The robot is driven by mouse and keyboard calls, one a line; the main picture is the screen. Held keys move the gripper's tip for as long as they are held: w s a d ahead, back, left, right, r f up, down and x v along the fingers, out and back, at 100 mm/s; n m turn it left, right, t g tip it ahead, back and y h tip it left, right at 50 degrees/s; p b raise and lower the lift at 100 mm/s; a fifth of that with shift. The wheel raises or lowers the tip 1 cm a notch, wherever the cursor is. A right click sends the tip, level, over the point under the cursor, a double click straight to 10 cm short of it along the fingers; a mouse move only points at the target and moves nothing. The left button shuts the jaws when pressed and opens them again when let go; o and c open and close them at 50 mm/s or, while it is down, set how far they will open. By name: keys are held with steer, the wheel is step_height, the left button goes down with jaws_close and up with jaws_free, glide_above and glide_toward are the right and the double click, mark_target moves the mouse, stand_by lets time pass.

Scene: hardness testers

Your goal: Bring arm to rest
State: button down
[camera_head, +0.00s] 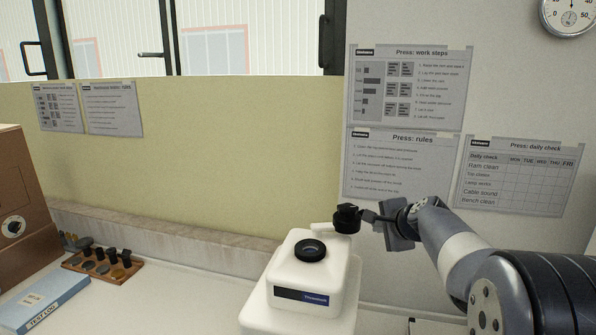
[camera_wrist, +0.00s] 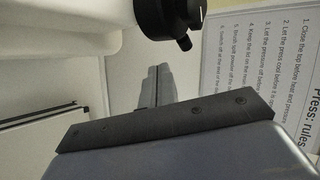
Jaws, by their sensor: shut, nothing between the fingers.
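My gripper (camera_head: 368,215) is at the end of my arm, right of the white press (camera_head: 318,262), with its fingers pointing left. In the wrist view its fingers (camera_wrist: 157,72) lie together, shut with nothing between them. The press has a black round ring (camera_head: 310,250) on top and a dark label on its front. A black knob (camera_head: 346,217) on a white lever stands up at its back right, close to my fingertips. The knob (camera_wrist: 165,15) also shows in the wrist view, beyond the fingertips. Whether they touch is hard to tell.
A wooden rack (camera_head: 103,265) with black-handled pieces and a blue and white test log (camera_head: 42,300) lie on the bench at left. Posters (camera_head: 408,90) hang on the wall behind my arm.

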steer(key=f+b+v, duration=0.1)
steer(key=b+v, duration=0.3)
steer(key=v, duration=1)
steer(key=shift+s, duration=0.35)
steer(key=shift+a, duration=0.1)
